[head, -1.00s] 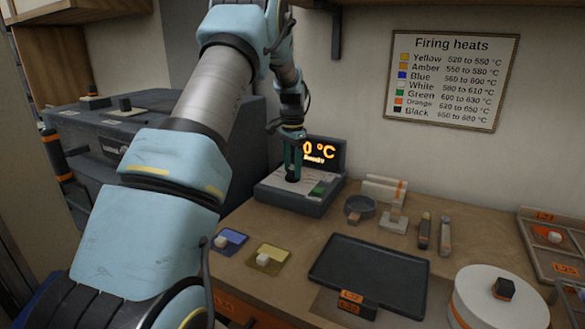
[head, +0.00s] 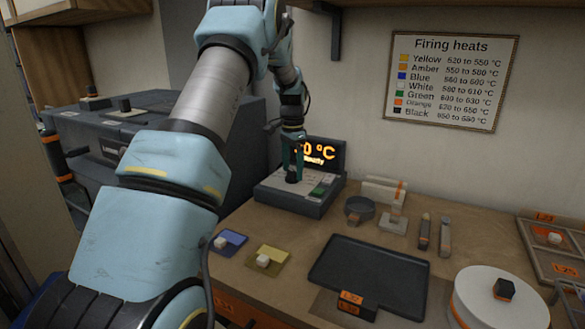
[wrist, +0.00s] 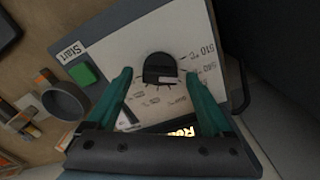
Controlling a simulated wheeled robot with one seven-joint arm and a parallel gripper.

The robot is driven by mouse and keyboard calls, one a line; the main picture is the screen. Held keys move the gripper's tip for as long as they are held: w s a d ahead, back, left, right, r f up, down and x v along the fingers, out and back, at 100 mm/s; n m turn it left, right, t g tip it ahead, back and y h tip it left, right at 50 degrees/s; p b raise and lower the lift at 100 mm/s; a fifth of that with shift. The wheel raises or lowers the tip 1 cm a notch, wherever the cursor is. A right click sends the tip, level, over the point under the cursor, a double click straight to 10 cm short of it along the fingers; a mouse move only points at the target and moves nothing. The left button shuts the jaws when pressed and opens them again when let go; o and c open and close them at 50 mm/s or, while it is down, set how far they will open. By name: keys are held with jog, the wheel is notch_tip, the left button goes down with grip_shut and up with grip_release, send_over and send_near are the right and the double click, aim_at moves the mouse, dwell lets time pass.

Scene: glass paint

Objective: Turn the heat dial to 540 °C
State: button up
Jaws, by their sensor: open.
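The heat dial (wrist: 160,70) is a dark knob on the pale top panel of a grey control box (head: 327,204). In the wrist view it sits between the two teal fingers of my gripper (wrist: 160,80), with gaps on both sides. Temperature marks ring the dial; one printed mark appears to read 510 °C and the others are too blurred to read surely. My gripper (head: 294,178) is open and points down over the panel in the head view. The orange display (head: 318,152) is partly hidden by my gripper; only its last "0 °C" shows.
A green button (wrist: 83,74) labelled Start is on the same panel. A small grey dish (head: 358,206) stands right of the box. A dark tray (head: 368,270) and blue (head: 230,238) and yellow (head: 268,258) tiles lie in front. A firing heats chart (head: 452,82) hangs on the wall.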

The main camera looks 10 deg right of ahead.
aim_at(293, 171)
notch_tip(293, 171, up, 11)
jog(key=b, duration=0.2)
jog(key=shift+b, duration=0.35)
jog(key=shift+f, duration=0.15)
